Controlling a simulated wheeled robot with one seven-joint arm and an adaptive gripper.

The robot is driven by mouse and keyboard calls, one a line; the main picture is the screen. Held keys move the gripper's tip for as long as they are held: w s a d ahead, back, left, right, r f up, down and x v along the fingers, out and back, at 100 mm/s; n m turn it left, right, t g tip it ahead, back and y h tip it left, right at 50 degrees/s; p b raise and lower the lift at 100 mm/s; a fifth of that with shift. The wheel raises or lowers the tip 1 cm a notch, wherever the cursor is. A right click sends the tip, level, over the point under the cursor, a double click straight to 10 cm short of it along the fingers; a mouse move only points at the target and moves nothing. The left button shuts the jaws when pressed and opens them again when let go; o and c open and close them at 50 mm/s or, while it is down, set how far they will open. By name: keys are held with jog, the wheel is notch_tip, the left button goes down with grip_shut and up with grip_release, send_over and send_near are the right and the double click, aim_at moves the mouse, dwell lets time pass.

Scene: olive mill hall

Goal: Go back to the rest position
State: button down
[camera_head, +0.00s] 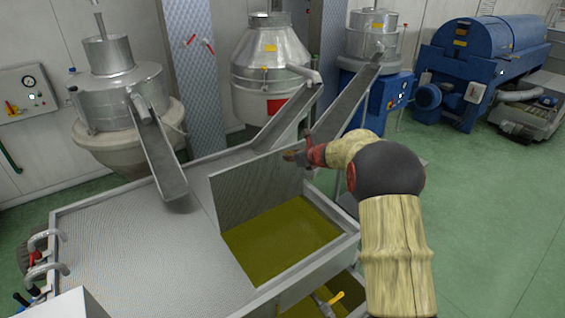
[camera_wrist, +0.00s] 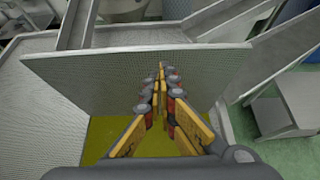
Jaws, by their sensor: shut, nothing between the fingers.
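My gripper (camera_head: 290,156) reaches in from the right over the steel tank, close to the upright perforated plate. In the wrist view my gripper (camera_wrist: 161,70) has its yellow and red fingers together, shut with nothing between them. Below it lies the olive-green oil (camera_head: 285,240) in the tank compartment, which also shows in the wrist view (camera_wrist: 100,138). The upright plate (camera_head: 255,188) stands at the back of the oil compartment; in the wrist view the plate (camera_wrist: 90,75) spans behind the fingers. I cannot tell whether the fingers touch it.
Steel chutes (camera_head: 158,150) slope down to the tank from the separators (camera_head: 270,65). A perforated steel tray surface (camera_head: 140,240) lies left of the oil. A blue machine (camera_head: 490,60) stands at the back right. The green floor (camera_head: 490,220) at right is clear.

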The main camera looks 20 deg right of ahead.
jog(key=v, duration=0.3)
jog(key=r+v, duration=0.1)
jog(key=v, duration=0.1)
jog(key=shift+w, duration=0.3)
